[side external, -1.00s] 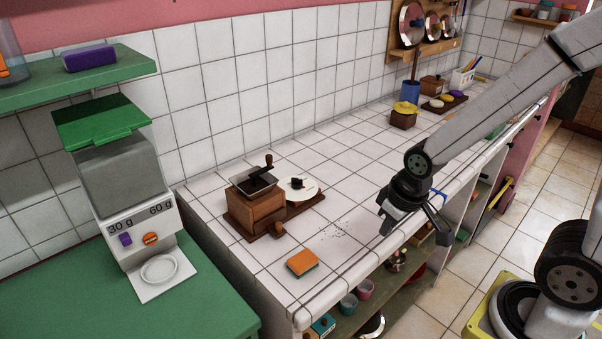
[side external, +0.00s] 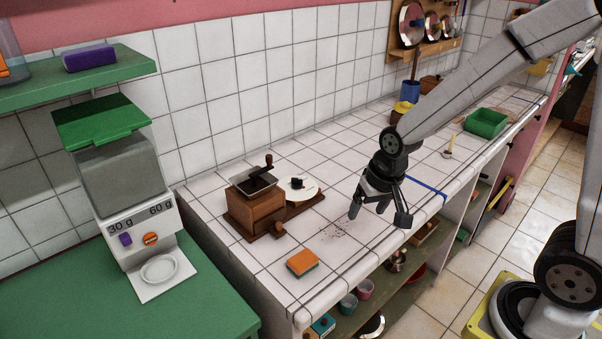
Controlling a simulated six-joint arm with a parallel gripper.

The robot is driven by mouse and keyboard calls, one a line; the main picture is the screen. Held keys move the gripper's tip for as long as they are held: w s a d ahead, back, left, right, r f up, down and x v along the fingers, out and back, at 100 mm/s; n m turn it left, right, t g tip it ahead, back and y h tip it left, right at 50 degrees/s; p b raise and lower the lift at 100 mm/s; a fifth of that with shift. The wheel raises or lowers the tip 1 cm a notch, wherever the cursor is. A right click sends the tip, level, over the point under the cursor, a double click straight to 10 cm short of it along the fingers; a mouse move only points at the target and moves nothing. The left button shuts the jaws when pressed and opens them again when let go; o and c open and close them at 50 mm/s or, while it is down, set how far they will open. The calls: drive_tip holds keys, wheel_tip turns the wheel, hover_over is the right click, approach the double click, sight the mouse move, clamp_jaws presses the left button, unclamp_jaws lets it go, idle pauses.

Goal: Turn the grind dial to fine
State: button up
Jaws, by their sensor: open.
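A wooden coffee grinder (side external: 262,212) with a dark top and crank handle stands on the white tiled counter. Beside it, on the same wooden base, is the round white grind dial (side external: 309,188) with a black knob (side external: 297,183) at its middle. Its markings are too small to read. My gripper (side external: 378,220) is open and empty over the counter, to the right of the dial and apart from it, fingers pointing down.
An orange and green sponge (side external: 302,262) and scattered dark grounds (side external: 336,231) lie on the counter in front of the grinder. A dispenser (side external: 130,205) stands on the green surface at left. A green tray (side external: 486,123) and a blue strip (side external: 427,187) are farther right.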

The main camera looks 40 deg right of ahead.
drive_tip(key=w+d+m+y, duration=0.1)
drive_tip(key=w+d+m, duration=0.2)
drive_tip(key=w+m, duration=0.9)
drive_tip(key=m+y, duration=0.1)
drive_tip(key=m, duration=0.9)
approach(297, 179)
wheel_tip(297, 179, down, 2)
drive_tip(key=s, duration=0.1)
drive_tip(key=shift+w+d+f+m+t+y, duration=0.15)
drive_tip(key=shift+w+m+t+y, duration=0.1)
drive_tip(key=shift+w+m, duration=0.15)
drive_tip(key=shift+w+f+m+t+y, duration=0.15)
drive_tip(key=shift+w+m+t, duration=0.1)
drive_tip(key=shift+m, duration=0.15)
drive_tip(key=shift+f, duration=0.1)
drive_tip(key=shift+x, duration=3.8)
clamp_jaws()
